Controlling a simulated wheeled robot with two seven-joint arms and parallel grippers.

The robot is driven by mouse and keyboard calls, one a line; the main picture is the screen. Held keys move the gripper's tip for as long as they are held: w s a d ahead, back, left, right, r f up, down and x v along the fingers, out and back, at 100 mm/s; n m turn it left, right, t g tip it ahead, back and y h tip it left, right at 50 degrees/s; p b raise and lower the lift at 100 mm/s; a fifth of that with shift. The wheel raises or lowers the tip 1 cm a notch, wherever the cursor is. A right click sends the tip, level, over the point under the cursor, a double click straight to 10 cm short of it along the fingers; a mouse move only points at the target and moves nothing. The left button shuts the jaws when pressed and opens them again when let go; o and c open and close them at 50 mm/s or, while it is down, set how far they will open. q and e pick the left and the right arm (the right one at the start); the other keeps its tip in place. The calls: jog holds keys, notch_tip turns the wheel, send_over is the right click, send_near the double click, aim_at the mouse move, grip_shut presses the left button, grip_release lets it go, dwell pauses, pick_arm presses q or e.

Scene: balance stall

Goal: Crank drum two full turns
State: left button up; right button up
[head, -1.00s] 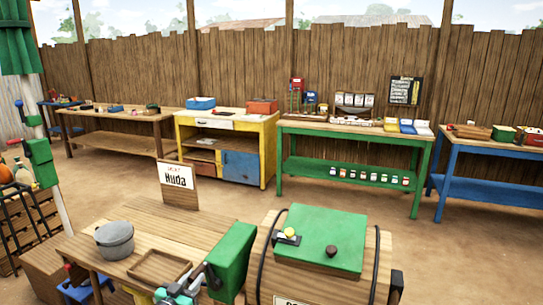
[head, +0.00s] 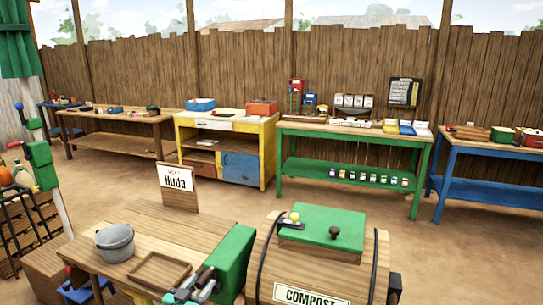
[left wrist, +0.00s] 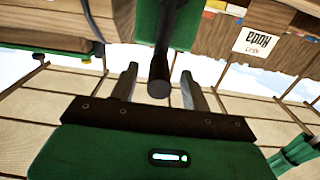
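The wooden compost drum (head: 345,280) stands at the lower middle of the head view, with a green lid (head: 310,228) on top. A green block (head: 233,262) is at its left side, and a dark crank handle shows in front of green in the left wrist view (left wrist: 159,72). My left gripper (head: 194,281) is at the block's lower left. In the wrist view its two grey fingers (left wrist: 159,78) stand on either side of the handle, with gaps visible on both sides. Whether the handle touches a finger further in is hidden. My right gripper is out of view.
A wooden table with a grey pot (head: 115,243), a shallow wooden tray (head: 160,270) and a name sign (head: 177,185) stands left of the drum. Workbenches line the fence behind, including a green one (head: 350,131). The ground between is clear.

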pick_arm(q)
jog(key=shift+s+a+r+p, duration=0.15)
jog(key=shift+s+p, duration=0.25)
jog(key=p+v, duration=0.1)
jog(key=v, duration=0.1)
jog(key=shift+s+a, duration=0.1)
jog(key=shift+s, duration=0.2)
jog(key=p, duration=0.3)
send_near(196, 289)
jog(key=x, duration=0.3)
jog(key=shift+a, duration=0.1)
jog(key=shift+f, duration=0.25)
